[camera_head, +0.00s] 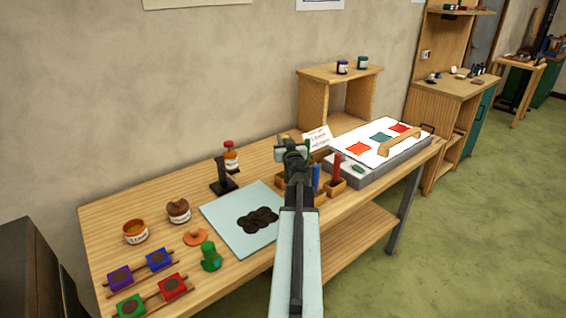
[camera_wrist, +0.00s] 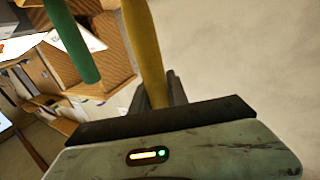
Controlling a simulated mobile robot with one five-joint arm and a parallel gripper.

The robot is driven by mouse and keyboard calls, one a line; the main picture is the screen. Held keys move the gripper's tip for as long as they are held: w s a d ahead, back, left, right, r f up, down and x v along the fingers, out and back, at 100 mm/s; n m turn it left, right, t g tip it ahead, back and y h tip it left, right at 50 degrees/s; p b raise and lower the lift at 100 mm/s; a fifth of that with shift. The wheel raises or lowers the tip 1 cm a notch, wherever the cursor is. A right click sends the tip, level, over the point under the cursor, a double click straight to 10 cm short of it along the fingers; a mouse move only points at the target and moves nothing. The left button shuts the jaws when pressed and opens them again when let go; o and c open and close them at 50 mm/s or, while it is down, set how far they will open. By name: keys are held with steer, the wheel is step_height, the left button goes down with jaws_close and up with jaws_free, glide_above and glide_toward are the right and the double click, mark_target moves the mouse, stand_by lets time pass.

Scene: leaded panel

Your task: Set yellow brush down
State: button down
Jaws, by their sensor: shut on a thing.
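The yellow brush (camera_wrist: 143,40) shows in the wrist view as a long yellow handle running up from my gripper (camera_wrist: 166,88). My gripper is shut on it. In the head view my gripper (camera_head: 292,152) is over the back middle of the bench, and only a small yellow bit shows just above it. Most of the brush is hidden there. A green handle (camera_wrist: 70,40) stands left of the yellow one in the wrist view, apart from it.
Upright blue (camera_head: 316,178) and red (camera_head: 337,168) handles stand in wooden holders right of my arm. A white panel (camera_head: 372,142) on a grey box is at the right. A pale sheet (camera_head: 225,212) with dark blobs, jars and coloured blocks occupy the left bench.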

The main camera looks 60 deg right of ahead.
step_height(320, 180, down, 4)
steer(key=b, duration=0.3)
steer(key=shift+f+b, duration=0.1)
steer(key=shift+b, duration=0.3)
steer(key=c, duration=1.3)
jaws_free()
